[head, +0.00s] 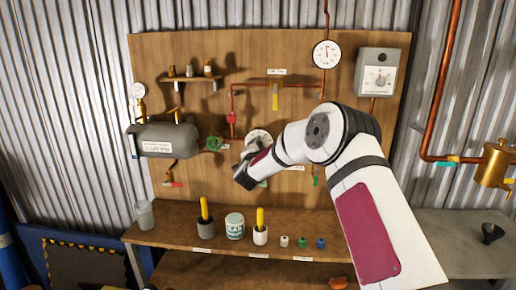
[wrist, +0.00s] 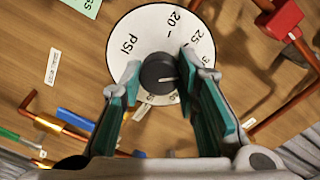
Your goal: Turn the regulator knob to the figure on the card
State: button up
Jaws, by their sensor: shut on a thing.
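The regulator knob (wrist: 158,73) is a round black knob on a white dial (wrist: 128,33) marked PSI; 20, 25 and part of a figure starting with 3 are readable. Its short white mark points to the right in the wrist view, where a finger covers the scale. My gripper (wrist: 160,80) has its teal-padded fingers on either side of the knob, shut on it. In the head view the white dial (head: 258,133) shows behind my gripper (head: 243,170), which hides the knob. A green card (wrist: 91,6) is partly in view at the wrist view's top left; its figure is cut off.
A green valve wheel (head: 213,143) and grey tank (head: 168,138) are left of the dial. Copper pipes with a red fitting (wrist: 283,17) run close by. A grey box (head: 381,72) hangs upper right.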

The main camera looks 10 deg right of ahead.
jog(key=shift+m, duration=0.6)
jog(key=o, duration=1.2)
jog(key=shift+c, duration=0.2)
jog(key=v, duration=1.2)
